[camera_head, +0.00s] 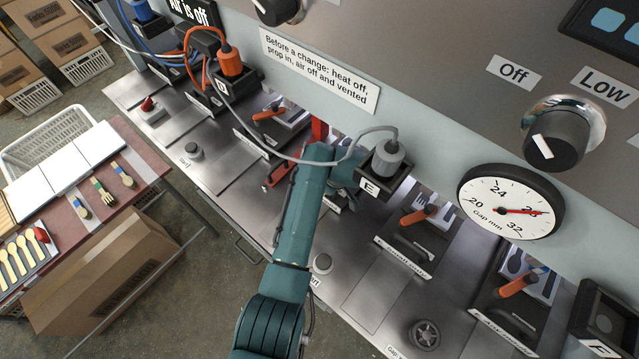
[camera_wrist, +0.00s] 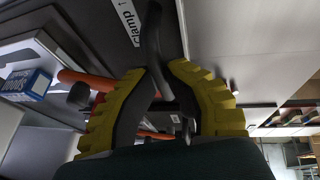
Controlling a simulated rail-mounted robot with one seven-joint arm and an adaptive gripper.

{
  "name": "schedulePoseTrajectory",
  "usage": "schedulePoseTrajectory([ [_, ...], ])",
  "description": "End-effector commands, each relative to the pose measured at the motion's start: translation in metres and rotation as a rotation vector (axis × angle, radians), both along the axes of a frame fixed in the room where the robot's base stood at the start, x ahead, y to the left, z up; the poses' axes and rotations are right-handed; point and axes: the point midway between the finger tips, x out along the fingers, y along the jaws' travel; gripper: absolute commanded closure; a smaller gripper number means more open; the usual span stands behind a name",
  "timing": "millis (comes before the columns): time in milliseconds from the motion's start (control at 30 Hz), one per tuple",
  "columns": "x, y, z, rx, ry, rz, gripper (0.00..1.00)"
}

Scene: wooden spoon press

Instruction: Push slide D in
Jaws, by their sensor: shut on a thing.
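My gripper (camera_wrist: 160,82) has yellow ribbed fingers closed around a dark handle (camera_wrist: 153,35) in the wrist view. The handle stands by a dark plate with a white label that seems to read "Clamp". An orange lever (camera_wrist: 85,80) lies just left of the fingers. In the head view my green arm reaches to the press bed beside the socket marked E (camera_head: 369,187), and hides most of the gripper and what it holds. A socket marked D (camera_head: 222,86), with an orange plug, is further up left. I cannot tell which slide is D.
Orange-handled clamps (camera_head: 418,215) stand along the steel bed (camera_head: 345,290). A grey cable (camera_head: 300,160) hangs close over my wrist. A pressure-style gap dial (camera_head: 511,202) and a knob (camera_head: 556,138) are on the panel at right. A spoon table (camera_head: 75,215) stands at left.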

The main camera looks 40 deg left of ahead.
Motion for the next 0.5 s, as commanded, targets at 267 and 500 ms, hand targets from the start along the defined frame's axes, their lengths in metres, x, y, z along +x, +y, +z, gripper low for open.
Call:
schedulePoseTrajectory([
  [267, -0.0003, -0.0009, -0.0044, 0.001, 0.0, -0.003, 0.7],
  [500, 0.0002, -0.0005, -0.0022, 0.0, -0.002, -0.003, 0.57],
])
